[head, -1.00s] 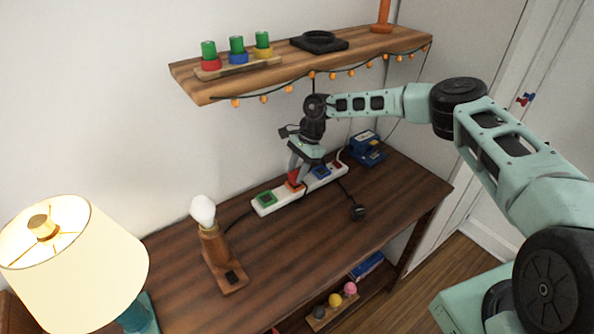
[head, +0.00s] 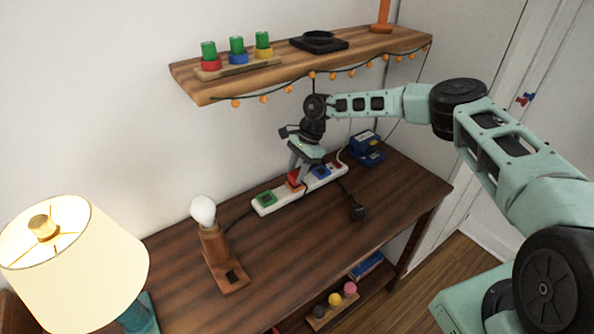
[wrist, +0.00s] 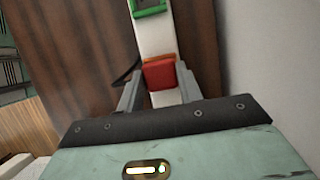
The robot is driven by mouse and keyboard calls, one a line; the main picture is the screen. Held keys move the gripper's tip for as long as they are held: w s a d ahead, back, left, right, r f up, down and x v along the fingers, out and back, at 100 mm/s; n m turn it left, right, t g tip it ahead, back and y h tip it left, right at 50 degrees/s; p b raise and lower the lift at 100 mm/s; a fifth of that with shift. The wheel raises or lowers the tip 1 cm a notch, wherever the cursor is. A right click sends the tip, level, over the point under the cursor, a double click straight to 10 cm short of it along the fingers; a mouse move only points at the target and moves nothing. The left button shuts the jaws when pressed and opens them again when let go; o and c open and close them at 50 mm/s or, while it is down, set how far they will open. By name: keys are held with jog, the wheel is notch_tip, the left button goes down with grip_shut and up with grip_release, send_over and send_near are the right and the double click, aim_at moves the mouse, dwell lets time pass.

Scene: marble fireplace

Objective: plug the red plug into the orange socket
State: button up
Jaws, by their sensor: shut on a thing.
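The red plug (wrist: 160,75) is between the two fingers of my gripper (wrist: 158,90) in the wrist view. In the head view the red plug (head: 294,178) is at my gripper (head: 300,168), over the white power strip (head: 268,207). The orange socket (head: 297,187) shows as a small edge under the plug, and its orange rim (wrist: 158,58) shows just beyond the plug in the wrist view. The plug covers most of the socket. The plug looks upright and at or very close to the socket; I cannot tell whether it is fully seated.
The strip's green socket (head: 266,198) and blue socket (head: 321,172) lie on either side. A black plug (head: 357,212) lies on the table. A bulb on a wooden stand (head: 204,211) and a lamp (head: 75,265) stand left. A shelf (head: 350,55) with string lights hangs above.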

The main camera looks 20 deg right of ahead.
jog(key=shift+f+b, duration=0.4)
jog(key=shift+f, duration=0.2)
dwell(0.4)
jog(key=o, duration=1.1)
jog(key=shift+r, duration=0.1)
jog(key=b+v, duration=0.2)
jog(key=v, duration=0.5)
jog(key=shift+d+r, duration=0.1)
jog(key=shift+r, duration=0.05)
